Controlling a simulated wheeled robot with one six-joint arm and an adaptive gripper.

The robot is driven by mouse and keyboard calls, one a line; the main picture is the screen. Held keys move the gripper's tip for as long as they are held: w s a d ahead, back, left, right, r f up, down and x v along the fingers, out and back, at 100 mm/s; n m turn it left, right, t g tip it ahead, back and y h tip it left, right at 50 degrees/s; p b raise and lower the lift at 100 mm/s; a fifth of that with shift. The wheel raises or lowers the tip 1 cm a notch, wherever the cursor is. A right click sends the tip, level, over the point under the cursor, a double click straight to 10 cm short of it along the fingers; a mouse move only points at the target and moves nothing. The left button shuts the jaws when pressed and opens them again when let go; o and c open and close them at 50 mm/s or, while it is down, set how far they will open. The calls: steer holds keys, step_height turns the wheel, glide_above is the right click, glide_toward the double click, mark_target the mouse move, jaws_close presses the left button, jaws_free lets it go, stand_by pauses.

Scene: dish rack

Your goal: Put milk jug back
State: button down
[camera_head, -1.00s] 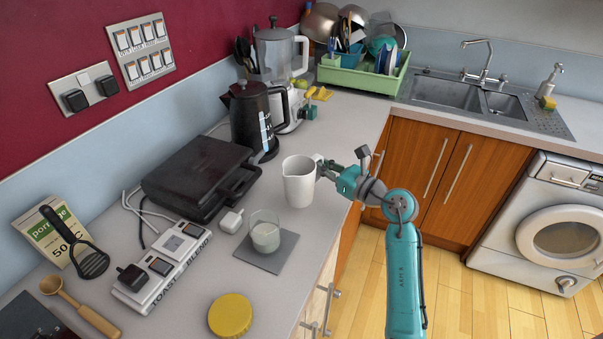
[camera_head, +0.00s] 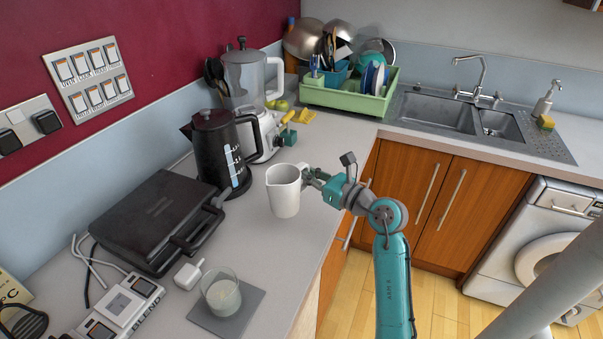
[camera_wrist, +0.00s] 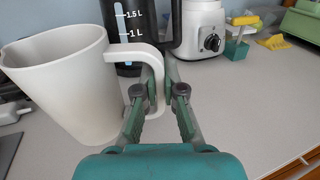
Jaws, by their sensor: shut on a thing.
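The white milk jug (camera_head: 284,192) is upright at the front part of the counter, beside the black kettle. It also shows at the left of the wrist view (camera_wrist: 65,85), with its handle between the fingers. My gripper (camera_head: 312,178) comes from the right and is shut on the jug's handle; it also shows in the wrist view (camera_wrist: 158,92). I cannot tell whether the jug's base touches the counter. A glass of milk (camera_head: 222,293) stands on a grey square mat (camera_head: 251,302) nearer to me.
The black kettle (camera_head: 217,160), a blender (camera_head: 250,85) and a black toaster or grill (camera_head: 155,220) stand along the wall. A green dish rack (camera_head: 345,100) full of dishes is in the far corner, left of the sink (camera_head: 435,113).

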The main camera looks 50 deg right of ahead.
mark_target(307, 187)
steer(key=shift+f, duration=2.45)
steer(key=shift+f, duration=0.2)
steer(key=shift+f, duration=0.55)
steer(key=shift+f, duration=0.3)
steer(key=c, duration=1.2)
jaws_free()
